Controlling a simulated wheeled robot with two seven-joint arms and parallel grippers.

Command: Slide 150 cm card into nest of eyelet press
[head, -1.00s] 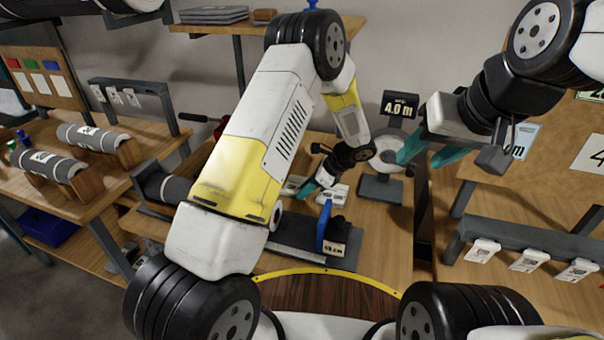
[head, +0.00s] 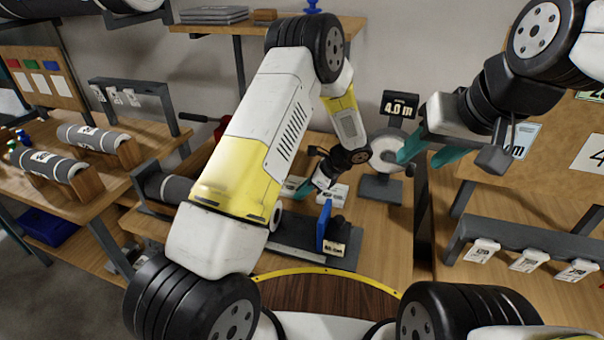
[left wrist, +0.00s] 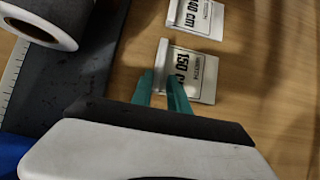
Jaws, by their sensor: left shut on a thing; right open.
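The white 150 cm card (left wrist: 190,72) lies near the bench top in the left wrist view, its black print partly covered by my fingers. My left gripper (left wrist: 168,82) has its teal fingers close together, shut on this card. In the head view my left gripper (head: 305,189) is low over the bench behind the grey bed, beside a white card (head: 331,195). My right gripper (head: 425,153) is open and empty, raised at the right near a round pale disc. I cannot tell for certain which device is the eyelet press, and no nest shows clearly.
A 140 cm card (left wrist: 196,16) lies beyond the held one. A stand with a 4.0 m display (head: 400,106) is at the back. More cards hang on a rail (head: 530,238) at right.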

